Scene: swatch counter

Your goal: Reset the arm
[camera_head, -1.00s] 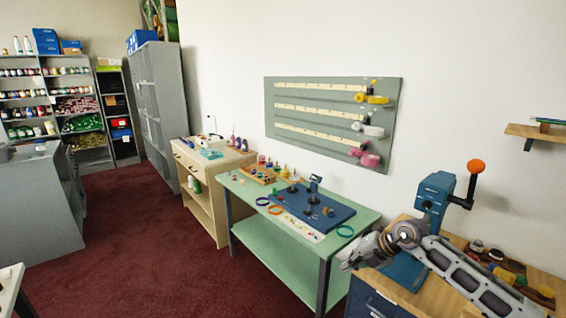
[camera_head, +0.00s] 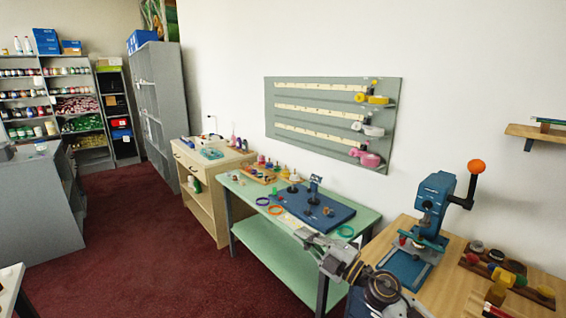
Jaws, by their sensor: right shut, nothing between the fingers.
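My right arm comes in from the bottom edge, right of centre. Its gripper (camera_head: 306,236) is shut and empty. It points to the left and appears in front of the right part of the green table (camera_head: 362,222), overlapping its front edge in the picture. I cannot tell the height gap between them. My left gripper is not in view.
A blue press (camera_head: 433,195) with an orange-knobbed lever stands on the wooden bench (camera_head: 460,262) right of my arm. A blue board (camera_head: 335,213) and coloured rings lie on the green table. Red carpet (camera_head: 170,270) is open at left.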

